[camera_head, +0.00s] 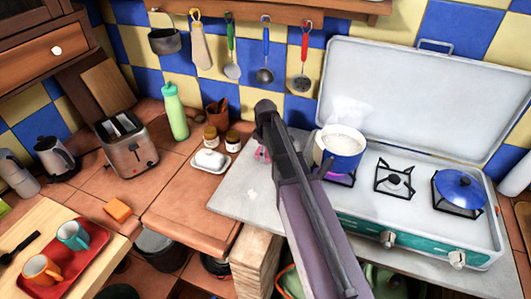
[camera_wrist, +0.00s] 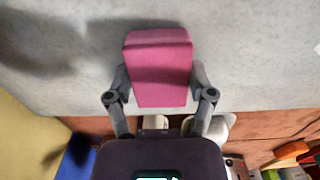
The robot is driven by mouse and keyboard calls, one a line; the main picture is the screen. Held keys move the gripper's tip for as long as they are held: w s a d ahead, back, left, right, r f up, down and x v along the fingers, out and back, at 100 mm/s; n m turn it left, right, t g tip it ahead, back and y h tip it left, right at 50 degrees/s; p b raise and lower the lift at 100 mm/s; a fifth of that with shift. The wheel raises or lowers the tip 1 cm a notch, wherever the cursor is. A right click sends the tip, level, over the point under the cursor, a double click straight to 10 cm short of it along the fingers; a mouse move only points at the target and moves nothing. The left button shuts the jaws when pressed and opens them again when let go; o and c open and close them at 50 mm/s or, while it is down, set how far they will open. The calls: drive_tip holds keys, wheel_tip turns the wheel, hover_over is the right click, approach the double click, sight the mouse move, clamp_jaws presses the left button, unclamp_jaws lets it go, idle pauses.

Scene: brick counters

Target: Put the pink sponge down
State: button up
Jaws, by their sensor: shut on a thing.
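The pink sponge (camera_wrist: 158,60) is between the two fingers of my gripper (camera_wrist: 160,80), which is shut on it. In the wrist view it appears in front of the pale grey stone slab (camera_wrist: 250,60); whether it touches the slab I cannot tell. In the head view only a small pink bit of the sponge (camera_head: 262,154) shows beside my arm, above the back of the slab (camera_head: 240,195). My arm hides most of the gripper there.
A blue-and-white pot (camera_head: 341,150) steams on the stove (camera_head: 420,222), just right of my arm. A white dish (camera_head: 210,161) and two small jars (camera_head: 221,138) stand to the left. The slab's front left part is clear. An orange sponge (camera_head: 118,209) lies farther left.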

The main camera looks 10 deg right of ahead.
sight(266, 151)
drive_tip(key=o, duration=1)
drive_tip(key=shift+c, duration=0.2)
wheel_tip(266, 151, up, 12)
drive_tip(key=p, duration=1.2)
drive_tip(key=shift+r, duration=0.15)
drive_tip(key=s+m, duration=1.1)
drive_tip(key=s, duration=0.7)
drive_tip(key=shift+s, duration=0.15)
